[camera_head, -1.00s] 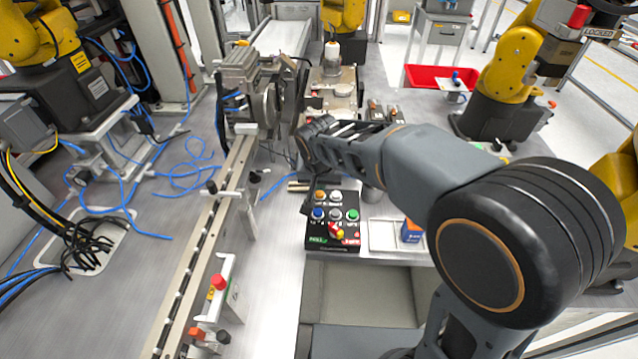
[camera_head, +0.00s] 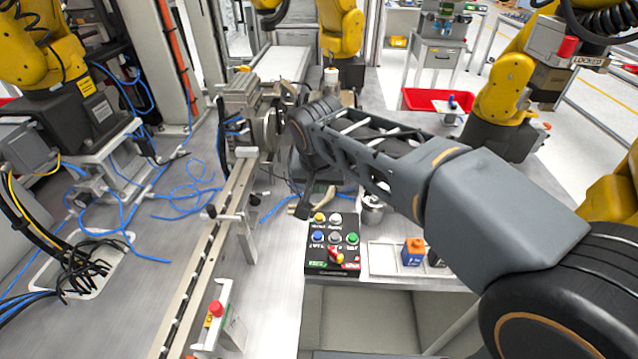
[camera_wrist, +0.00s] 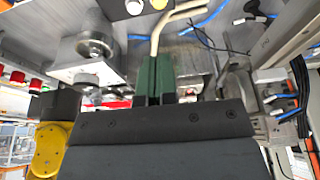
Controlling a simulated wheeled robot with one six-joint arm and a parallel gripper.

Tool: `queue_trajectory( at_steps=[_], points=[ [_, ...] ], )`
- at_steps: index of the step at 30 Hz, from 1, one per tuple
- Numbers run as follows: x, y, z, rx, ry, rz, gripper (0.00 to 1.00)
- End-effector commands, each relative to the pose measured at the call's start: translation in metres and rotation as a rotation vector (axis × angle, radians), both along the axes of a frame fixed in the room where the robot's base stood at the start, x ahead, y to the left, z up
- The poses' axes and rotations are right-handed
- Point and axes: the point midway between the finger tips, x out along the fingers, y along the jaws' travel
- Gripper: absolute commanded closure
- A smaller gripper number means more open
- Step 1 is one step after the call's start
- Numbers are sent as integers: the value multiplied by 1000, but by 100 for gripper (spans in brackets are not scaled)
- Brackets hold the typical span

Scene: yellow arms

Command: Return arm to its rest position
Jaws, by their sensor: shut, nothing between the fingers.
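My arm (camera_head: 480,205) reaches from the lower right of the head view to the middle of the bench, raised above it. Its wrist is beside the metal machine. My gripper (camera_wrist: 156,76) shows in the wrist view as two green fingers held together with nothing between them. In the head view the fingertips are small and hard to make out, near the back of the black button box (camera_head: 333,262).
A white tray (camera_head: 385,270) holding a blue and orange block (camera_head: 413,252) lies right of the button box. A metal cup (camera_head: 372,210) stands under my forearm. A long rail (camera_head: 205,275) runs on the left. Yellow robot arms (camera_head: 502,95) stand around, with a red bin (camera_head: 425,98) behind.

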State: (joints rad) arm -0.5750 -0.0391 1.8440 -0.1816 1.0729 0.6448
Motion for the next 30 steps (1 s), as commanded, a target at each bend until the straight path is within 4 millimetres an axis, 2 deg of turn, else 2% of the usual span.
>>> queue_trajectory(
  at_steps=[8,11,14,17,18,21,24,27,30],
  points=[
    [0,0,0,-2,-1,8,100],
    [1,1,-2,-15,-5,74,100],
    [-15,-5,-26,-49,39,212,100],
    [-37,-44,-37,-57,66,288,100],
    [-47,-63,-40,-54,70,296,100],
    [-72,-109,-46,-41,69,275,100],
    [-95,-146,-49,-25,58,208,100],
    [-110,-171,-48,-11,40,116,100],
    [-115,-186,-41,-7,13,52,100]
  ],
)
